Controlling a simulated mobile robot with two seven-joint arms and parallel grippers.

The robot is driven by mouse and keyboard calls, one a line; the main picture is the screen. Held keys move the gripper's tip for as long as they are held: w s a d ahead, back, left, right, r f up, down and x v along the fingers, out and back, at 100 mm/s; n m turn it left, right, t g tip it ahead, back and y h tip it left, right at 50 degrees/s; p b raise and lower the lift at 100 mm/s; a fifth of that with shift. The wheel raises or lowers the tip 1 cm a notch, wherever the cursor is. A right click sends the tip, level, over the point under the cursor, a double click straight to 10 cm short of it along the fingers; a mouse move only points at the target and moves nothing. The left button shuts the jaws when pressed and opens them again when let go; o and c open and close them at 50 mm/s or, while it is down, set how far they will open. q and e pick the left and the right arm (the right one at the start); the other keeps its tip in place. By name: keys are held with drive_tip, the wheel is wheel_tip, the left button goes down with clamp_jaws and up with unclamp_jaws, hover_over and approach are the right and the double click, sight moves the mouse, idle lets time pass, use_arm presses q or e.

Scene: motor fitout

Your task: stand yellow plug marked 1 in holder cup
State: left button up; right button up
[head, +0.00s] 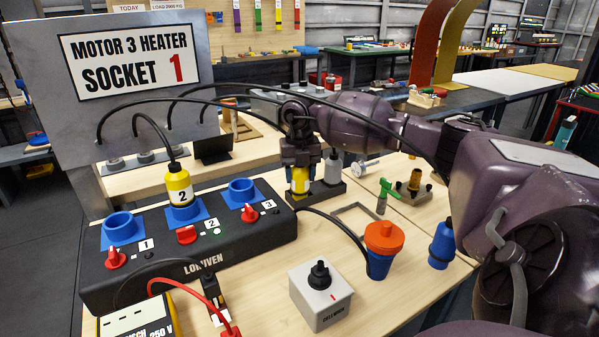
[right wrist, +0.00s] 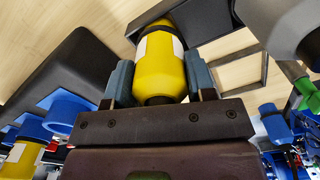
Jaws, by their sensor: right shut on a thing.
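My right gripper (head: 300,163) is shut on a yellow plug (head: 300,181), gripping its body between both fingers. In the right wrist view the yellow plug (right wrist: 160,68) has a pale label, but no number is readable. The plug hangs upright at the left end of a dark holder (head: 328,193). I cannot tell whether its lower end is inside a cup. A grey plug (head: 333,168) stands at the holder's right end. Another yellow plug marked 2 (head: 179,186) stands in the middle blue socket of the black box. My left gripper is not in view.
The black socket box (head: 190,250) lies left of the holder; its blue sockets 1 (head: 122,228) and 3 (head: 241,190) are empty. A sign (head: 130,60) reads socket 1. Black cables arch overhead.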

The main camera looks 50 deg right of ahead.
drive_tip(key=shift+f, duration=0.3)
drive_tip(key=o, duration=1.1)
drive_tip(key=shift+c, duration=0.2)
drive_tip(key=shift+r, duration=0.15)
wheel_tip(320, 180, up, 10)
drive_tip(key=shift+f+p, duration=0.2)
drive_tip(key=shift+p, duration=0.3)
drive_tip(key=shift+r, duration=0.4)
